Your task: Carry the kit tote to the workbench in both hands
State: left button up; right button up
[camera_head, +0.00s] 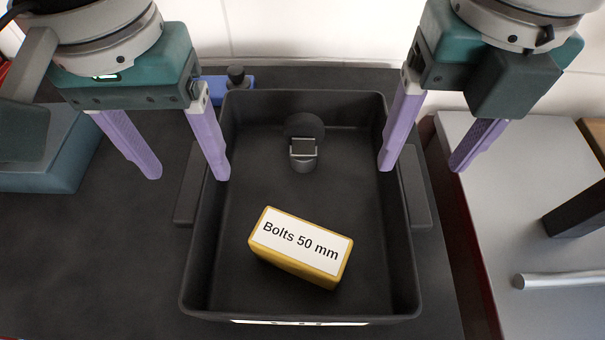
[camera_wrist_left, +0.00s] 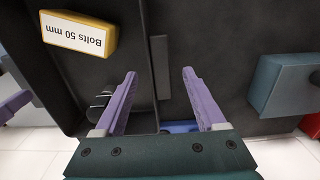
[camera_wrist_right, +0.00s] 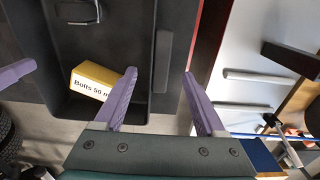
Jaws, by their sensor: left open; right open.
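The kit tote (camera_head: 228,262) is a dark open box on a dark surface, with a side handle on its left (camera_head: 190,183) and one on its right (camera_head: 415,185). Inside it lie a yellow box labelled "Bolts 50 mm" (camera_head: 300,248) and a small dark and grey part (camera_head: 304,150). My left gripper (camera_head: 188,176) is open above the tote's left side, fingers either side of the left wall; the left handle (camera_wrist_left: 160,68) shows between them in the left wrist view. My right gripper (camera_head: 420,168) is open above the right wall; the right handle (camera_wrist_right: 162,62) shows ahead of its fingers in the right wrist view.
A blue-grey block (camera_head: 45,160) stands left of the tote. A blue object with a dark knob (camera_head: 238,80) sits behind it. A light grey surface on the right (camera_head: 490,215) carries a pale rod (camera_head: 560,279) and a dark bar (camera_head: 578,212).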

aim_at(194, 180)
pick_arm(q)
jog(key=shift+f, duration=2.05)
pick_arm(e)
jog(key=shift+f, duration=2.05)
pick_arm(q)
grip_shut()
pick_arm(e)
grip_shut()
jog(key=shift+r, duration=0.1)
